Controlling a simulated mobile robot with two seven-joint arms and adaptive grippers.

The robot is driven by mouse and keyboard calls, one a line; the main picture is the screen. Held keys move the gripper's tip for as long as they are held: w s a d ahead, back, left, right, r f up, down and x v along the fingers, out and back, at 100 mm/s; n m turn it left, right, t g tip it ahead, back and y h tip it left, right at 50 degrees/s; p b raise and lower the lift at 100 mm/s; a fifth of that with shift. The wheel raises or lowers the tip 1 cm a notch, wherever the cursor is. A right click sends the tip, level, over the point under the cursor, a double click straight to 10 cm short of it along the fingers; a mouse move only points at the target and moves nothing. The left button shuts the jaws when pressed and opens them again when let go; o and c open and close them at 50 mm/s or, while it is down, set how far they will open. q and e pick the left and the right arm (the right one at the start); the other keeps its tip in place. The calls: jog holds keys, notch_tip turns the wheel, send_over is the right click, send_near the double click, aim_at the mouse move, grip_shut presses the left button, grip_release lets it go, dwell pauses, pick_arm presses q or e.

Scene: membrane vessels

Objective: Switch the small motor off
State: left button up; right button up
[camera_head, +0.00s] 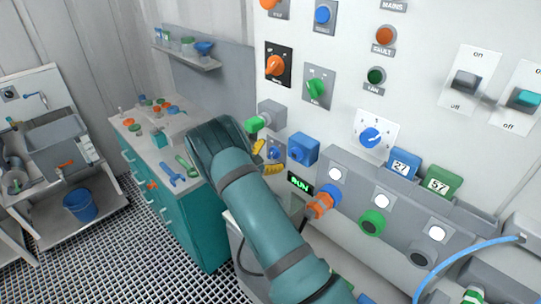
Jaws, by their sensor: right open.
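The white control panel (340,80) carries several switches, and I cannot read which one belongs to the small motor. An orange rotary knob (275,65) sits on a black plate, and a green rotary knob (316,89) on a grey plate. Below them a green knob (255,123) sticks out of a grey box. A display (300,184) reads RUN in green. My right gripper (267,166) is open close to the panel, below the green knob on the box. Its yellow finger pads show, but my forearm hides much of it. My left gripper is not in view.
Right of the gripper are a blue box (303,149), an orange plug-like fitting (322,203) and a grey ledge (355,177). Toggle switches (466,82) marked on and off are far right. A blue hose (455,255) crosses lower right. A teal workbench (170,185) with tools stands left.

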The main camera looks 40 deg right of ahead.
jog(key=c, duration=1.3)
jog(key=shift+a+r, duration=0.1)
grip_shut()
jog(key=shift+n, duration=1)
jog(key=n, duration=0.3)
jog(key=shift+s+p, duration=0.1)
jog(key=shift+p, duration=0.2)
jog(key=n+p, duration=0.1)
jog(key=n, duration=0.5)
jog(key=shift+n, duration=0.4)
jog(key=shift+d, duration=0.2)
